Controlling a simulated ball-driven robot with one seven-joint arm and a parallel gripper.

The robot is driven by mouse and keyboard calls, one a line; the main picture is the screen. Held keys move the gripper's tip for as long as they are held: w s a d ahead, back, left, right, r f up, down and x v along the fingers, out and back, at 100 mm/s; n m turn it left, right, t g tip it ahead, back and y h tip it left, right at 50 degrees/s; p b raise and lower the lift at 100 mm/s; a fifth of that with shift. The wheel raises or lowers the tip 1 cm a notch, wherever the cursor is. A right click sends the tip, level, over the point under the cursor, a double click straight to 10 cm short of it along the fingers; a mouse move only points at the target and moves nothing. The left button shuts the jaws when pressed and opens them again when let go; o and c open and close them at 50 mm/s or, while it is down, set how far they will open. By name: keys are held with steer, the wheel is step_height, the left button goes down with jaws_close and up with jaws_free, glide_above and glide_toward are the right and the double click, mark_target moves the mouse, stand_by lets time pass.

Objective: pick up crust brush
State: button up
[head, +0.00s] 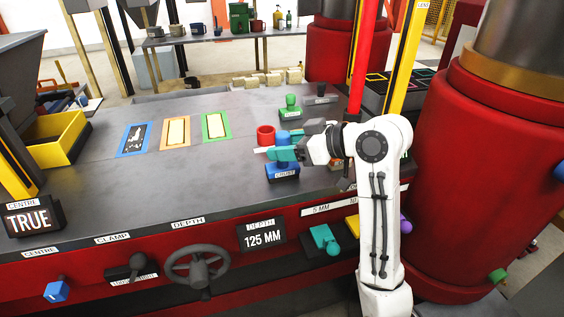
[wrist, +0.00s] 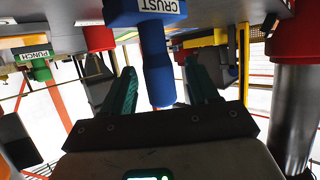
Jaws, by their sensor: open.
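The crust brush is a blue tool with an upright round handle (head: 283,136) on a blue block (head: 282,174) labelled CRUST, standing on the grey press table. In the wrist view, which looks upside down, the blue handle (wrist: 157,70) lies between the two teal fingers. My gripper (head: 266,151) is open, its teal fingers level at the handle's height. In the wrist view my gripper (wrist: 160,72) shows a gap on both sides of the handle. Part of the handle is hidden by the fingers in the head view.
A red round piece (head: 265,135) stands just behind left. A green tool labelled PUNCH (head: 290,107) and a black tool (head: 320,94) stand farther back. A yellow post (head: 406,55) and red column (head: 465,170) rise on the right. The table's left middle (head: 130,185) is clear.

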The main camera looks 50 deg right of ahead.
mark_target(276, 163)
steer(key=shift+x, duration=1.5)
steer(key=c, duration=1.1)
